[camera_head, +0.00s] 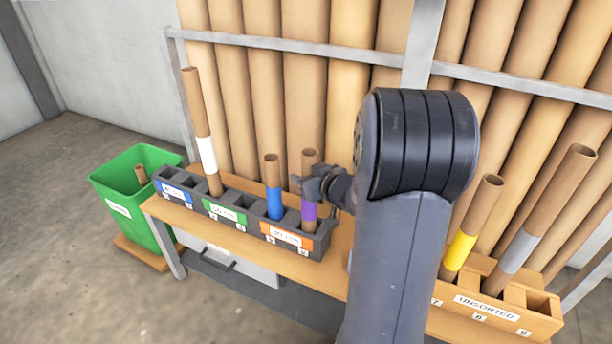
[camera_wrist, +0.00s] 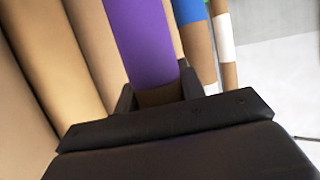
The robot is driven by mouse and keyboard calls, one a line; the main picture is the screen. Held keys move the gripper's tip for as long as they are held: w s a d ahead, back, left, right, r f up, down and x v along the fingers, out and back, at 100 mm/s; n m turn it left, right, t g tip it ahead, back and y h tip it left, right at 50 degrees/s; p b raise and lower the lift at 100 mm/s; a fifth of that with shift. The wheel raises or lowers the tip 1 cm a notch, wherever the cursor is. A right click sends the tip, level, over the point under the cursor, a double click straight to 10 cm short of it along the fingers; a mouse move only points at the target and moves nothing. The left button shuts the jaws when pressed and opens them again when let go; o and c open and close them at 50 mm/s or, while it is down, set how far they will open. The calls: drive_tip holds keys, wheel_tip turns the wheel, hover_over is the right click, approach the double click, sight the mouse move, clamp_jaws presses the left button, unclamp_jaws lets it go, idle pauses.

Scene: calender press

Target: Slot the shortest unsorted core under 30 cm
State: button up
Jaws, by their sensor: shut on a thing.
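My gripper (camera_head: 318,185) is shut on the purple-banded core (camera_head: 310,210). The wrist view shows the purple band (camera_wrist: 142,45) between the dark fingers. This core stands roughly upright at the right end of the grey rack (camera_head: 250,236), behind the orange label (camera_head: 286,236), which seems to read 30 cm. Its foot is at a slot there; I cannot tell whether it is fully seated. A blue-banded core (camera_head: 273,195) stands to its left. In the wooden unsorted rack (camera_head: 530,322) stand a yellow-banded core (camera_head: 460,247) and a taller grey-banded core (camera_head: 530,235).
A tall white-banded core (camera_head: 207,150) stands near the green label (camera_head: 224,213). A blue label (camera_head: 178,195) marks the left section. A green bin (camera_head: 130,210) with a core stub stands left of the wooden bench (camera_head: 325,272). Large tubes lean behind a metal rail (camera_head: 290,45).

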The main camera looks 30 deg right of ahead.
drive_tip(key=shift+f+b, duration=1.55)
drive_tip(key=shift+f, duration=0.7)
drive_tip(key=o, duration=1.3)
drive_tip(key=shift+o, duration=0.2)
drive_tip(key=p+v, duration=0.4)
drive_tip(key=v, duration=0.7)
drive_tip(key=shift+w, duration=0.1)
drive_tip(key=r+b+x, duration=0.1)
drive_tip(key=b+x, duration=0.2)
drive_tip(key=x, duration=0.7)
drive_tip(key=shift+w, duration=0.35)
